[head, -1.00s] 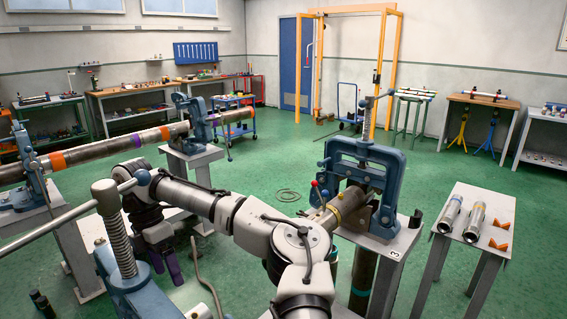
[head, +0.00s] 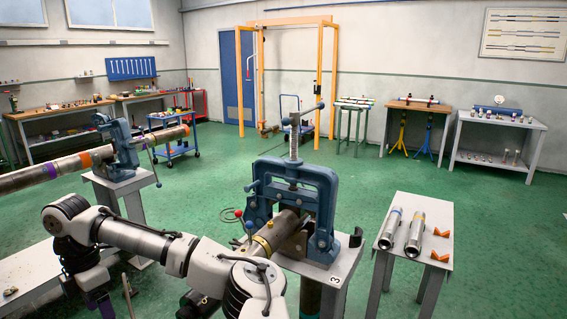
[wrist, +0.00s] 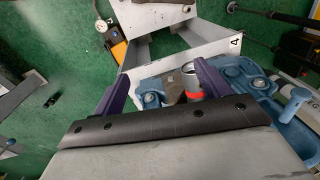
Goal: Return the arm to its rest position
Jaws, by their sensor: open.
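My arm reaches from the bottom centre to the left in the head view. My gripper (head: 98,303) hangs at the lower left there, pointing down, with its tips cut off or hidden. In the wrist view my gripper (wrist: 158,92) shows two purple fingers spread apart with nothing held between them. Behind the fingers are a blue vise (wrist: 235,75), a pipe end with a red band (wrist: 191,80) and a white stand marked 4 (wrist: 205,50). I cannot tell how far the fingers are from them.
A blue pipe vise (head: 318,185) on stand 3 grips a pipe (head: 283,225) close beside my arm. Another vise (head: 120,148) holds a long pipe at left. A small table (head: 440,215) with two short pipes stands at right. Green floor (head: 210,180) is open beyond.

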